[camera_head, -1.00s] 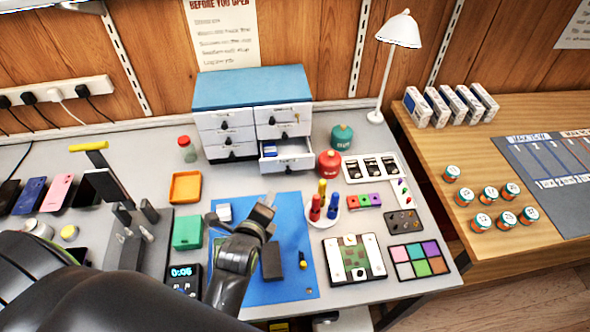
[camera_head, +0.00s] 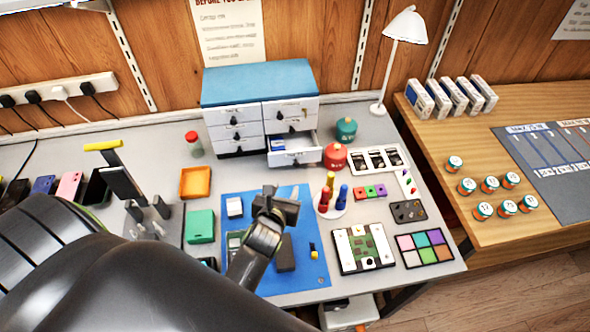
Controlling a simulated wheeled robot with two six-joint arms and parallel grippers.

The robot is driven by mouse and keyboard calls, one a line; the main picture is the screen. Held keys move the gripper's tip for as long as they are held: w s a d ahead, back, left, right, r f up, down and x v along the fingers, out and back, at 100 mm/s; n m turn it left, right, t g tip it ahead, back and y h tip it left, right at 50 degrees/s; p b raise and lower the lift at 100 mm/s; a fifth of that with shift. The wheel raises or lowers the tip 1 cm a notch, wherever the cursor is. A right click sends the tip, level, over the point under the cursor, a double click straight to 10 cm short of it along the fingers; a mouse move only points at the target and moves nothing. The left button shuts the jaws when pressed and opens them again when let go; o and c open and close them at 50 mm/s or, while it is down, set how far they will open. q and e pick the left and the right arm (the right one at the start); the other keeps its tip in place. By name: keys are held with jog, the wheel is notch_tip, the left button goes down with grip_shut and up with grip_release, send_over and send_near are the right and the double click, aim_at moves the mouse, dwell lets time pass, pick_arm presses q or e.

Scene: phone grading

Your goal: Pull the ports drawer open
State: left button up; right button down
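A small drawer cabinet (camera_head: 230,92) with a blue top stands at the back of the bench. It has two columns of white drawers with dark knobs; their labels are too small to read, so I cannot tell which is the ports drawer. The lower right drawer (camera_head: 296,157) stands pulled out, with something blue and white inside. The other drawers look shut. My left gripper (camera_head: 284,204) is over the blue mat (camera_head: 310,279), in front of the cabinet and apart from the open drawer. Its fingers are seen too end-on to tell their opening. My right gripper is not in view.
A red jar (camera_head: 334,157) and a green jar (camera_head: 346,129) stand right of the open drawer. A round holder with coloured tools (camera_head: 331,200) is near the mat's right edge. An orange tray (camera_head: 195,182) and a green box (camera_head: 200,226) lie left of the mat.

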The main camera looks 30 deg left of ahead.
aim_at(296, 166)
pick_arm(q)
jog(key=b+x, duration=0.2)
jog(key=x, duration=0.9)
jog(key=shift+w+a, duration=0.1)
jog(key=shift+w, duration=0.05)
jog(key=shift+x, duration=0.75)
grip_shut()
